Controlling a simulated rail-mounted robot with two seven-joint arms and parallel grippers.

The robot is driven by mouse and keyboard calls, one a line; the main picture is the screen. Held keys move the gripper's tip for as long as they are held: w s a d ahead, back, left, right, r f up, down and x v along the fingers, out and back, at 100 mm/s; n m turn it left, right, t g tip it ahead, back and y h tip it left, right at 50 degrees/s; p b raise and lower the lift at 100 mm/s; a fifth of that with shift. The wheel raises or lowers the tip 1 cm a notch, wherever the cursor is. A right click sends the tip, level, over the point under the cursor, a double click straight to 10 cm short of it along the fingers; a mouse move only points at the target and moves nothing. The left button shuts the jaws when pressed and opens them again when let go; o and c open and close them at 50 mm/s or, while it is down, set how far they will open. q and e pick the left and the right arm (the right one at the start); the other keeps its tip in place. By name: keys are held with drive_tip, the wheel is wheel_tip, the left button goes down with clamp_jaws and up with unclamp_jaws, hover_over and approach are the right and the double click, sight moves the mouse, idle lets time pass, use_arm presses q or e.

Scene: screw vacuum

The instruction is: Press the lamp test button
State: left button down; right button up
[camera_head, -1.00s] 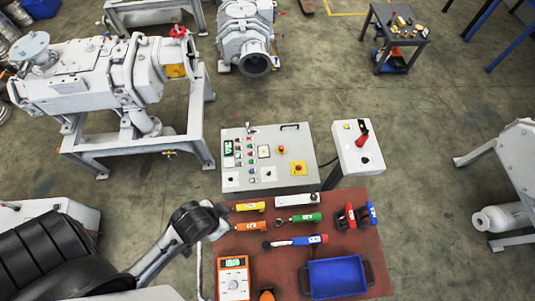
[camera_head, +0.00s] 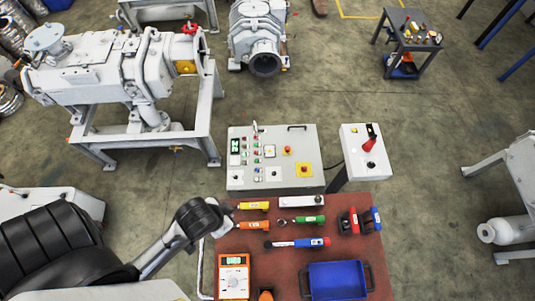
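The grey control panel (camera_head: 238,180) stands behind the red-brown tool table, with rows of small coloured buttons and lamps (camera_head: 256,151), a green display (camera_head: 236,145) and a red knob on a yellow plate (camera_head: 304,169). The labels are too small to read, so I cannot tell which button is the lamp test. My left arm comes in from the lower left; its black joint (camera_head: 200,216) is at the table's left rear corner, in front of the panel and apart from it in the picture. My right arm and gripper are out of view.
The red-brown table (camera_head: 283,258) holds an orange meter (camera_head: 234,277), a blue tray (camera_head: 338,264) and several hand tools. A white box with a red handle (camera_head: 365,166) stands right of the panel. Pump machines (camera_head: 100,75) stand at the left and back. Floor right of the white box is clear.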

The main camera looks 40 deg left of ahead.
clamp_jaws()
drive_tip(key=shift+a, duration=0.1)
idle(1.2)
